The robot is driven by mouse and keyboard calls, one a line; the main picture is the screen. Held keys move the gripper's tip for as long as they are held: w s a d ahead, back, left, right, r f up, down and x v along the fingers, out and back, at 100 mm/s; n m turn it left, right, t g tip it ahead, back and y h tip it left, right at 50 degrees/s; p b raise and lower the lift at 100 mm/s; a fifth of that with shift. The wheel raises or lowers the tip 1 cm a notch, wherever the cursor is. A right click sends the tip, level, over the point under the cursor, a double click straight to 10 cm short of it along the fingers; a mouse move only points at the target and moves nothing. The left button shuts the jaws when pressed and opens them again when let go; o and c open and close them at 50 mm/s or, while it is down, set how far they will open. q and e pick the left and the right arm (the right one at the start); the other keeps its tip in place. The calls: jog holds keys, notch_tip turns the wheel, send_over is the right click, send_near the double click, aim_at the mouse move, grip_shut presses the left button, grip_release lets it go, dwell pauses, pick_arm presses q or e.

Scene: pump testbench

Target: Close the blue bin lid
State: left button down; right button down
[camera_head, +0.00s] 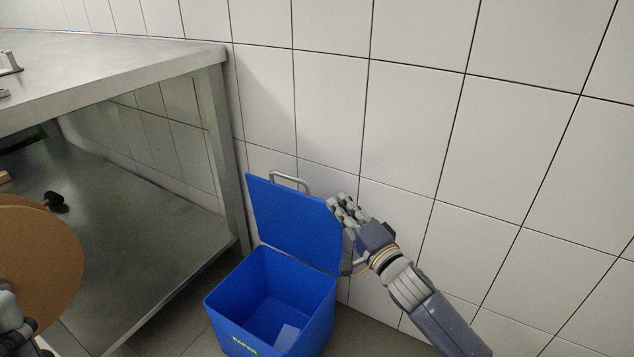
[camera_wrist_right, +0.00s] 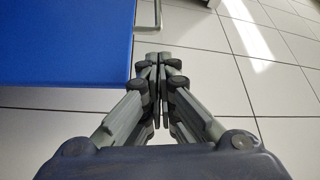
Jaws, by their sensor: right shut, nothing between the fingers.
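The blue bin (camera_head: 228,310) stands on the floor at the lower middle of the head view, its inside visible from above. Its blue lid (camera_head: 290,222) is raised, standing up at the back of the bin near the wall, with a grey handle (camera_head: 289,180) at its upper edge. My right gripper (camera_head: 341,206) is at the lid's right edge. In the right wrist view its fingers (camera_wrist_right: 158,58) are together and empty, with the lid (camera_wrist_right: 65,40) just to their left; I cannot tell whether they touch it. My left gripper (camera_head: 12,322) shows only partly at the lower left.
A metal table (camera_head: 120,65) with a lower shelf (camera_head: 150,220) stands left of the bin. A round brown disc (camera_head: 35,262) is at the left, near my left gripper. A pale piece (camera_head: 287,337) lies in the bin. The tiled wall (camera_head: 420,130) is close behind.

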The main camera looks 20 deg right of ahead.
jog(key=w, duration=0.2)
jog(key=w+b, duration=0.1)
jog(key=w, duration=0.1)
jog(key=w+a+r+b, duration=0.1)
jog(key=w, duration=0.2)
jog(key=shift+w, duration=0.1)
jog(key=shift+w+a+r+b, duration=0.15)
jog(key=shift+w+b, duration=0.15)
jog(key=shift+w, duration=0.5)
jog(key=shift+s, duration=0.1)
